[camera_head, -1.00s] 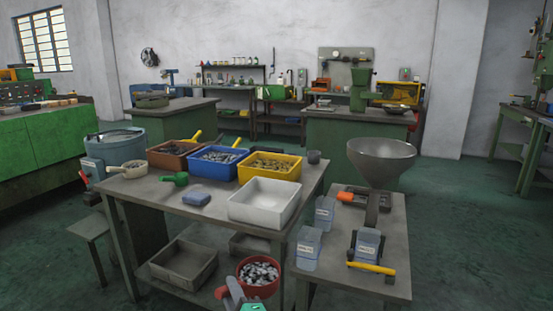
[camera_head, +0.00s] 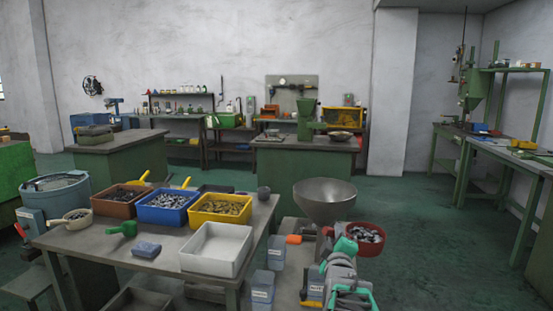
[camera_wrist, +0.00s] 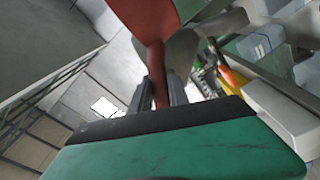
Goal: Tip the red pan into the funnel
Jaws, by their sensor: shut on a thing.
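The red pan (camera_head: 366,238) is full of small grey metal pieces and is held up level, just right of the funnel, in the head view. The funnel (camera_head: 325,198) is a wide grey metal cone, and its mouth faces up. My gripper (camera_head: 344,246) is shut on the pan's handle. In the wrist view the red handle (camera_wrist: 158,75) runs between the two fingers of my gripper (camera_wrist: 163,92). The pan's red underside (camera_wrist: 146,20) shows at the top there. The arm hides part of the stand under the funnel.
A table (camera_head: 110,245) at left bears a white tray (camera_head: 216,248), a yellow bin (camera_head: 220,207), a blue bin (camera_head: 167,206) and a brown bin (camera_head: 122,200). The floor at right is open.

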